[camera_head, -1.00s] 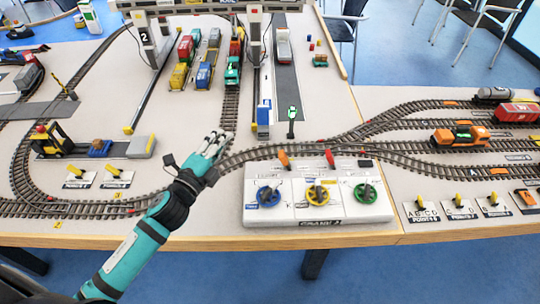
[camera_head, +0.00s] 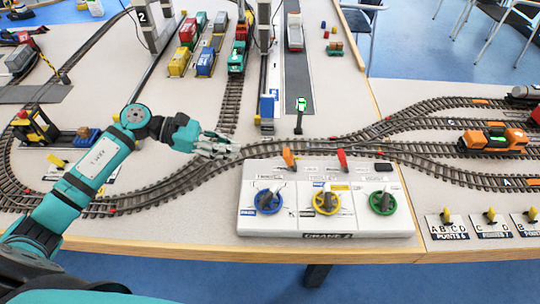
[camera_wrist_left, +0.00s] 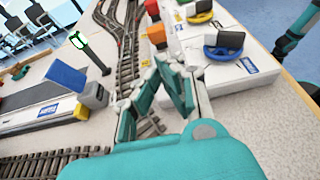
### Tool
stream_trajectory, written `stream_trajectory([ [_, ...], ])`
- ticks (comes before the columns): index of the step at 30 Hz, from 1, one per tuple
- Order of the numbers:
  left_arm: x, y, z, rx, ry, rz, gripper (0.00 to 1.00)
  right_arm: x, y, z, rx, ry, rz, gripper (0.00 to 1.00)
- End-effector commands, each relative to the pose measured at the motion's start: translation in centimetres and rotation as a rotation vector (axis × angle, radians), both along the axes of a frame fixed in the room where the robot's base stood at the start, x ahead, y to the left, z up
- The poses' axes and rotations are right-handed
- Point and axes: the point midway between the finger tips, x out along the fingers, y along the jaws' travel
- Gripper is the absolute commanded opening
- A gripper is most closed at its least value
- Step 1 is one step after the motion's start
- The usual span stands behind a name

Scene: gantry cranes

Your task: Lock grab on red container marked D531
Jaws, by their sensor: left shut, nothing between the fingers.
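Red containers sit on the wagons at the back left in the head view, one of them here (camera_head: 188,32); I cannot read D531 on any. The crane control panel (camera_head: 405,208) is labelled CRANE 2. It has an orange lever (camera_head: 289,158), a red lever (camera_head: 341,160), and blue (camera_head: 268,201), yellow (camera_head: 326,202) and green (camera_head: 382,202) knobs. My left gripper (camera_head: 236,148) is shut and empty, over the track just left of the panel's back edge, apart from the orange lever. Its fingers (camera_wrist_left: 180,72) show beside the panel in the wrist view. My right gripper is not in view.
A green signal post (camera_head: 300,115) and a blue block (camera_head: 267,106) stand behind the track. A crane leg (camera_head: 264,45) rises beside the wagons. An orange locomotive (camera_head: 493,138) is on the right tracks. The table's front edge runs below the panel.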

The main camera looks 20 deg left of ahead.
Motion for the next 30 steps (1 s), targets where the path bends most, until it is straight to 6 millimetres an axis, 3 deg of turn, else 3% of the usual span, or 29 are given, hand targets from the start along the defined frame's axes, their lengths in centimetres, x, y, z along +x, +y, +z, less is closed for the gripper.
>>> stream_trajectory([
  [8,0.2,-0.8,-0.1,-0.007,0.001,0.001,0.0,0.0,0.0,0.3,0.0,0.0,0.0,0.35],
  [21,2.1,-7.5,-2.6,-0.008,0.002,0.001,0.0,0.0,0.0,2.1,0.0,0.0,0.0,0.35],
  [30,2.6,-9.1,-3.5,-0.005,0.001,0.002,0.0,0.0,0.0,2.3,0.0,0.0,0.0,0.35],
])
